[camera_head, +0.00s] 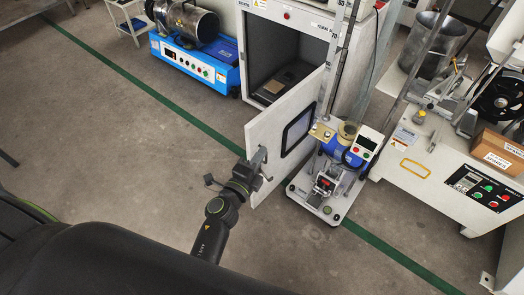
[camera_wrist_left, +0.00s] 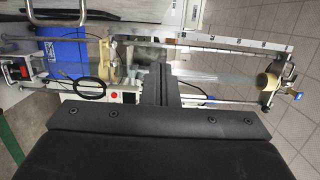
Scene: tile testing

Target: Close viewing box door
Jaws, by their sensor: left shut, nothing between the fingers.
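The viewing box (camera_head: 312,18) is a white cabinet at the top middle of the head view, with its dark inside showing. Its door (camera_head: 266,130) is a white panel with a dark-framed window, standing open and swung out toward me. My left gripper (camera_head: 262,154) is shut and empty. It overlaps the door's near part, left of the window; I cannot tell whether it touches. In the left wrist view, its closed dark fingers (camera_wrist_left: 158,84) show against a blue and metal device behind them. My right gripper is out of view.
A blue and metal test device (camera_head: 335,160) stands just right of the door. A blue machine with a metal drum (camera_head: 195,58) is left of the box. A white machine (camera_head: 430,165) stands at the right. The grey floor left of the door is clear.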

